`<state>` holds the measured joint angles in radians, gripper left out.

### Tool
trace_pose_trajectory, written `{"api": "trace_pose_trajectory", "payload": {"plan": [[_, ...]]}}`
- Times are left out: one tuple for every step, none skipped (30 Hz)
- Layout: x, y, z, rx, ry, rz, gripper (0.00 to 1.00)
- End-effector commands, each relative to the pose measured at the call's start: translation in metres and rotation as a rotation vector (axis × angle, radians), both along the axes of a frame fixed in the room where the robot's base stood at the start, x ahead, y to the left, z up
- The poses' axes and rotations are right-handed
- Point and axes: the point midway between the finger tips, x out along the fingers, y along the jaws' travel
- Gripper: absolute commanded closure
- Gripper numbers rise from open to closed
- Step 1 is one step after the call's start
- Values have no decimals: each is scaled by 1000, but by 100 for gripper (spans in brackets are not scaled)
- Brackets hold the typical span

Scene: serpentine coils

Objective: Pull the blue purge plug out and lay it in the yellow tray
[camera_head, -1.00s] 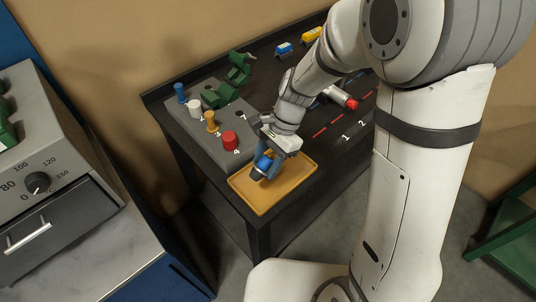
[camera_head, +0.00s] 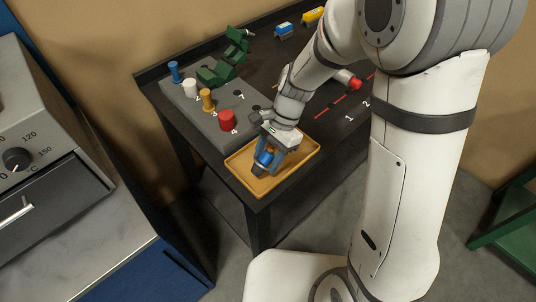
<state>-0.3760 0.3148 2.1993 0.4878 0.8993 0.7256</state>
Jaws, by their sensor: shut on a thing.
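The yellow tray (camera_head: 296,170) lies on the front left corner of the dark table. My gripper (camera_head: 265,164) points down over the tray and is shut on the blue purge plug (camera_head: 263,158), which has a dark lower end. The plug is within the tray's outline, low over its floor or touching it; I cannot tell which. The fingers hide part of the plug.
A green clamp-like fixture (camera_head: 221,73) stands at the block's back. A red-tipped cylinder (camera_head: 354,84) lies behind my arm. Small blue (camera_head: 284,29) and yellow (camera_head: 313,15) things are at the table's far side. A grey oven-like unit (camera_head: 40,150) stands at left.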

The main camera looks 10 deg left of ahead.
Motion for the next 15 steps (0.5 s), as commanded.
{"api": "trace_pose_trajectory", "payload": {"plan": [[0,0,0,0,0,0,93],[0,0,1,0,0,0,93],[0,0,1,0,0,0,93],[0,0,1,0,0,0,93],[0,0,1,0,0,1,93],[0,0,1,0,0,1,54],[0,0,1,0,0,1,51],[0,0,1,0,0,1,49],[0,0,1,0,0,1,46],[0,0,1,0,0,1,43],[0,0,1,0,0,1,41],[0,0,1,0,0,1,38],[0,0,1,0,0,1,35],[0,0,1,0,0,1,33],[0,0,1,0,0,1,31]]}}
